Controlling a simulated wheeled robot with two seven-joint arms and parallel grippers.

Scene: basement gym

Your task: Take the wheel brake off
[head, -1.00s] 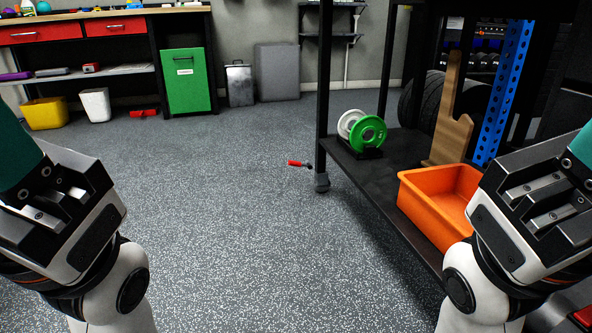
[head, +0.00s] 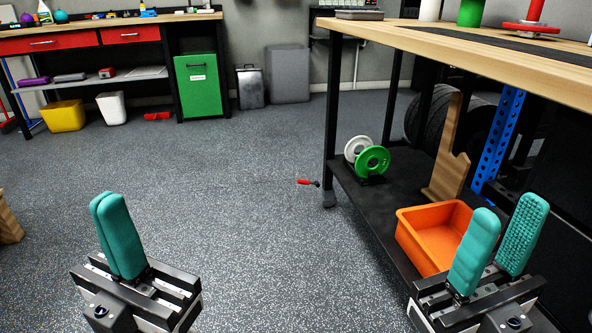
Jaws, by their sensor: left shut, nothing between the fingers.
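A small red-handled piece with a dark end (head: 306,182) shows low at the floor, just left of the caster (head: 329,199) under the near-left leg of the wheeled bench (head: 333,120). It looks like the brake lever, but I cannot tell how it joins the caster. My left gripper (head: 106,202) has its teal fingers together, empty, over open floor at lower left. My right gripper (head: 507,208) has its teal fingers apart with nothing between them, in front of the orange bin. Both grippers are well short of the red piece.
The bench's lower shelf holds green and white plates (head: 373,160), a wooden piece (head: 447,165) and an orange bin (head: 437,232). A wooden top (head: 480,60) overhangs it. Open speckled floor (head: 240,220) lies left of the bench. A workbench and green cabinet (head: 198,85) stand behind.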

